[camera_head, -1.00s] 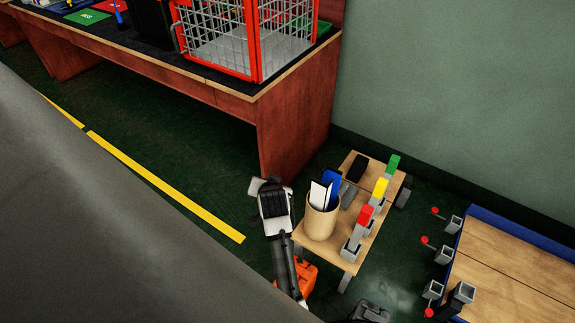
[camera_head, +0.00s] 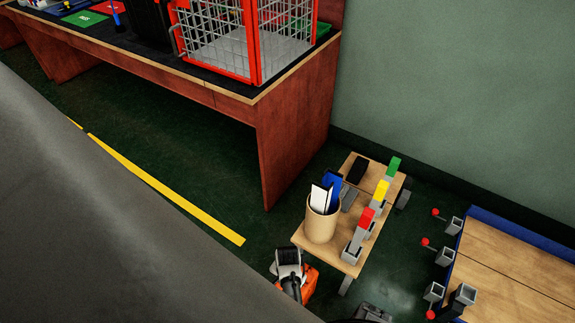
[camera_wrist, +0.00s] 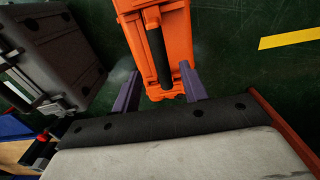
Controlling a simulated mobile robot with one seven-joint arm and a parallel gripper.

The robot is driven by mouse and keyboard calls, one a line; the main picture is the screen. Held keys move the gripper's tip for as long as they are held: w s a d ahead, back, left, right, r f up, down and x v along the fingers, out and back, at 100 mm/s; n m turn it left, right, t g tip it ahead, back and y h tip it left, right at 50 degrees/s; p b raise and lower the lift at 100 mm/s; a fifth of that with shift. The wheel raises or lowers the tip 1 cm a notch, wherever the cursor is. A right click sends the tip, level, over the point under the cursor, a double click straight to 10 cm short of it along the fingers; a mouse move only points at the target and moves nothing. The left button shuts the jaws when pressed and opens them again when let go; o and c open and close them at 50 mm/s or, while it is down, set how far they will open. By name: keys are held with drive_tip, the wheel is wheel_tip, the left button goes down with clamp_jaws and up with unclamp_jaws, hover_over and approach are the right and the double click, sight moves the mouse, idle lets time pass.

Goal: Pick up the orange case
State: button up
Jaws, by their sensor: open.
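The orange case (camera_head: 309,280) stands on the dark green floor beside the small wooden table, partly hidden by my arm in the head view. In the wrist view the orange case (camera_wrist: 178,62) fills the upper middle, with a dark handle bar along it. My gripper (camera_wrist: 160,88) is open, its two purple-grey fingers on either side of the case's near end and handle. I cannot tell whether the fingers touch the case. In the head view my gripper (camera_head: 289,272) is over the case, its fingertips hidden.
The small table (camera_head: 300,238) bears a wooden cup (camera_head: 321,224) of boards and red, yellow and green blocks. A grey case (camera_wrist: 50,55) lies left of the orange one in the wrist view. A wooden bench (camera_head: 290,150) stands behind. Floor to the left is clear.

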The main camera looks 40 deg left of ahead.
wheel_tip(320, 180, down, 5)
drive_tip(key=shift+a+f, duration=0.1)
drive_tip(key=shift+f, duration=0.05)
clamp_jaws()
idle(0.4)
idle(1.0)
